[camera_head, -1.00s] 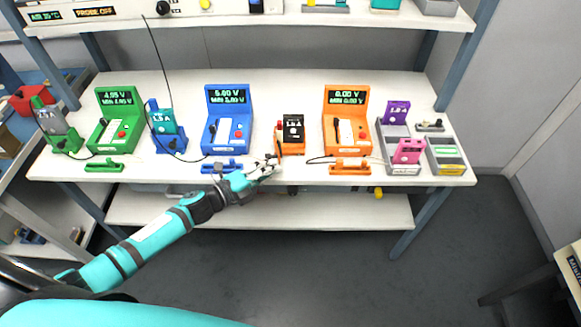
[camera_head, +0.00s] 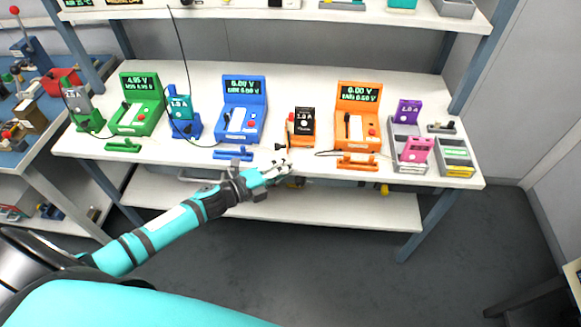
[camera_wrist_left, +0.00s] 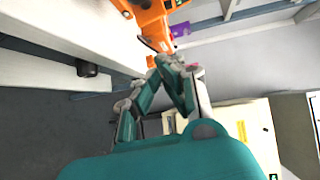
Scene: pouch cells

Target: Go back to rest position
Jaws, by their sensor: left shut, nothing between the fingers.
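My left gripper (camera_head: 282,168) is shut and empty at the front edge of the white bench (camera_head: 330,183), in front of the orange cradle holding a black pouch cell (camera_head: 303,122). In the left wrist view my left gripper (camera_wrist_left: 178,62) shows with its fingers together, pointing toward the orange parts on the bench edge. My teal left arm reaches in from the lower left in the head view. My right gripper is in neither view.
Green (camera_head: 140,103), blue (camera_head: 242,108) and orange (camera_head: 358,113) testers stand on the bench. A teal cell (camera_head: 180,107) stands left of the blue tester. Purple (camera_head: 408,110) and pink (camera_head: 416,150) cells sit in grey trays at right. The floor in front is clear.

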